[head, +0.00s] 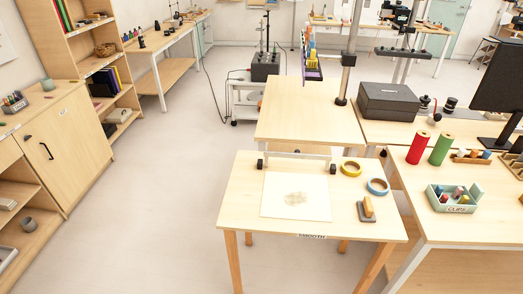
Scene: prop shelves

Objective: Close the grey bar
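A thin pale grey bar (297,156) lies across the back of the small wooden table (235,205), between two small black end blocks, the left one (260,164) and the right one (333,168). The bar appears raised a little behind a white sheet (280,208) that has a grey-brown smudge in its middle. The bar's exact angle is too small to tell. Neither of my grippers is in view.
A yellow tape ring (351,169), a blue tape ring (378,187) and a grey block with an orange handle (368,210) sit right of the sheet. Another table (310,128) stands close behind. A worktable (470,228) adjoins at right. Open floor (160,205) lies left.

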